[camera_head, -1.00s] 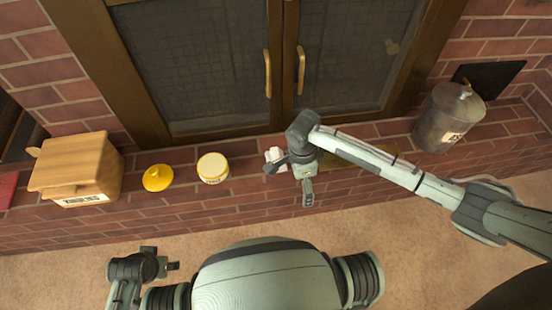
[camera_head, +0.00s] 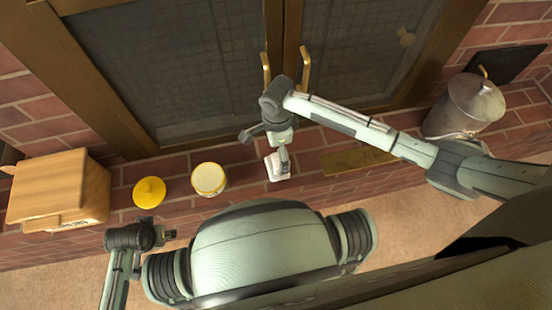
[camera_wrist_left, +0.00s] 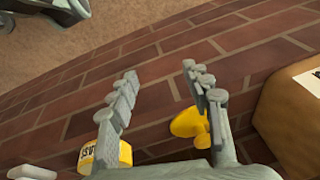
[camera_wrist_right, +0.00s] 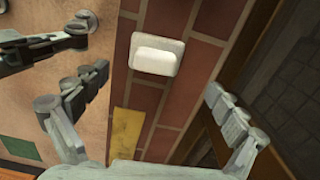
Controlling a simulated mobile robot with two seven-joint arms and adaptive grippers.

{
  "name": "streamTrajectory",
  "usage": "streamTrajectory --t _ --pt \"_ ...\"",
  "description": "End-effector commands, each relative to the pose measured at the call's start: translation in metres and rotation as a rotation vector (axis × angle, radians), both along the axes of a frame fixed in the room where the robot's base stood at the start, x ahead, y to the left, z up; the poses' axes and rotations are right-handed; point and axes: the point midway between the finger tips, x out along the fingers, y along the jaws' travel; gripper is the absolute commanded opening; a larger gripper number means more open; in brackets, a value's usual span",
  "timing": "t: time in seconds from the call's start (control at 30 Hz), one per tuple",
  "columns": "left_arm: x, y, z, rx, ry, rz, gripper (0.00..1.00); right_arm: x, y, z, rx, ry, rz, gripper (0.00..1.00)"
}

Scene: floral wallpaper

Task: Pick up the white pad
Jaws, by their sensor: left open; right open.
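The white pad (camera_head: 278,167) lies on the brick ledge, right of the yellow-and-white jar. In the right wrist view the white pad (camera_wrist_right: 157,54) is a rounded block on a wider base, ahead of the fingers and between their lines. My right gripper (camera_head: 264,150) is open, over the ledge at the pad; a finger partly covers the pad in the head view. Its fingers also show in the right wrist view (camera_wrist_right: 130,103), empty. My left gripper (camera_head: 172,238) is low at the left, away from the pad. In the left wrist view it (camera_wrist_left: 160,75) is open and empty.
A yellow-and-white jar (camera_head: 209,179), a yellow lid-like object (camera_head: 149,192) and a wooden box (camera_head: 58,190) stand on the ledge to the left. A yellowish plate (camera_head: 357,160) and grey canister (camera_head: 464,106) are right. Glazed doors with brass handles (camera_head: 304,68) stand behind.

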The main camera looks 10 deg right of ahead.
Motion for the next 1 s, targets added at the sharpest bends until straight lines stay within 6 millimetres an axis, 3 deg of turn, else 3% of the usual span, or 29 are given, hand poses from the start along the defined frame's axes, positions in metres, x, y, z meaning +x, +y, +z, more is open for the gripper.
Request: streamTrajectory --t 0.17,0.4,0.7,1.0 --pt "-0.003 -0.001 0.006 0.004 0.002 -0.002 0.49 -0.002 -0.001 -0.022 -0.002 0.001 0.000 0.97" --pt "0.008 0.003 0.027 0.016 -0.025 -0.004 0.49 -0.006 0.000 -0.056 -0.001 -0.001 0.000 0.97" --pt "0.009 0.002 0.032 0.017 -0.026 -0.003 0.49 -0.006 0.000 -0.061 0.000 -0.002 0.000 0.97" --pt "0.008 0.002 0.030 0.015 -0.023 -0.003 0.49 -0.006 0.000 -0.061 0.000 -0.002 0.000 0.62"
